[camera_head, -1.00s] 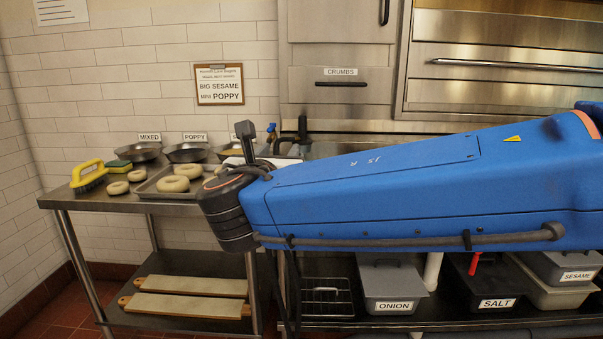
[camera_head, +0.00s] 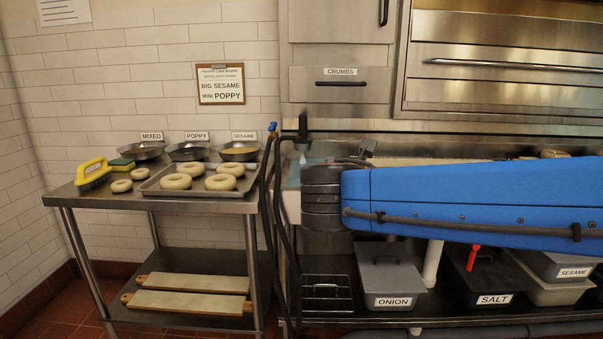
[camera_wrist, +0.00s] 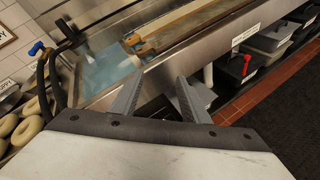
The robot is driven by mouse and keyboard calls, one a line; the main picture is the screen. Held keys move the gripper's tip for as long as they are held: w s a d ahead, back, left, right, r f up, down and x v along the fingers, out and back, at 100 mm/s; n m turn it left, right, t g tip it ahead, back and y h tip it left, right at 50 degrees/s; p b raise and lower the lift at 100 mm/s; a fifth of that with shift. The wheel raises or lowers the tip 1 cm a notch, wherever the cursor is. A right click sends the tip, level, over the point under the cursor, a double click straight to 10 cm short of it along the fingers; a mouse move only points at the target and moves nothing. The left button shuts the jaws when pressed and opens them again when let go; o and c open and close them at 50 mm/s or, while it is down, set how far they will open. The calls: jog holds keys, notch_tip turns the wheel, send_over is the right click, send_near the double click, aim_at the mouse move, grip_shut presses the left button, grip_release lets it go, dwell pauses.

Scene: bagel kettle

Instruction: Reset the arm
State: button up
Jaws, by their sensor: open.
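My arm stretches in from the right in the head view, in front of the steel counter. My gripper (camera_wrist: 160,98) shows in the wrist view with its two fingers apart and nothing between them. It hangs in the air in front of the counter's front edge, above the lower shelf. In the head view the fingers do not show clearly.
A steel table at left holds a tray (camera_head: 150,189) of bagels (camera_head: 219,182), three seed pans (camera_head: 189,151) and a yellow-handled brush (camera_head: 92,174). Lidded bins, ONION (camera_head: 389,280) and SALT (camera_head: 487,278), stand on the low shelf. Blue water (camera_wrist: 108,76) shows in the wrist view.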

jog(key=s+d+f+m+g, duration=0.6)
jog(key=s+d+f+m, duration=0.55)
jog(key=d, duration=0.45)
jog(key=s+f+m+g+y, duration=0.2)
jog(key=s+f+m+y, duration=0.3)
jog(key=s+f+m, duration=0.4)
jog(key=shift+s+a+f+m, duration=0.25)
jog(key=shift+s+m, duration=1.35)
jog(key=shift+m, duration=1.15)
